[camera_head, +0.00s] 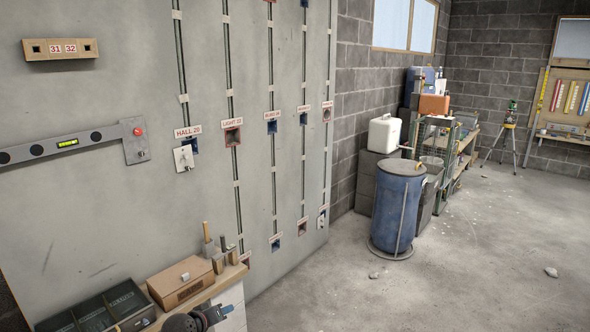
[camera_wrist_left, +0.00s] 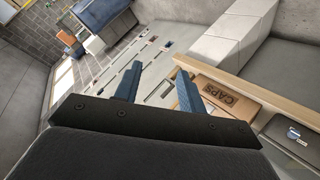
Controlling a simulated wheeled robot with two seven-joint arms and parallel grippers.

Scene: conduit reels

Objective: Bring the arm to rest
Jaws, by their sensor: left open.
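My left gripper (camera_head: 212,316) shows at the bottom edge of the head view, low in front of the bench beside the wall panel. Only its dark wrist and part of its bluish fingers are in frame. In the left wrist view the left gripper (camera_wrist_left: 158,84) has its two blue fingers spread apart, with nothing between them. Its fingers point towards the panel and the bench edge. The rest of the left arm is hidden below the frame. My right arm and gripper show in neither view.
A brown box (camera_head: 181,281) and a dark compartment tray (camera_head: 88,317) sit on the bench, close to the gripper. The grey panel (camera_head: 130,210) carries labelled sockets and a level (camera_head: 62,146). A blue drum (camera_head: 396,212) stands farther right. The floor (camera_head: 470,270) is mostly clear.

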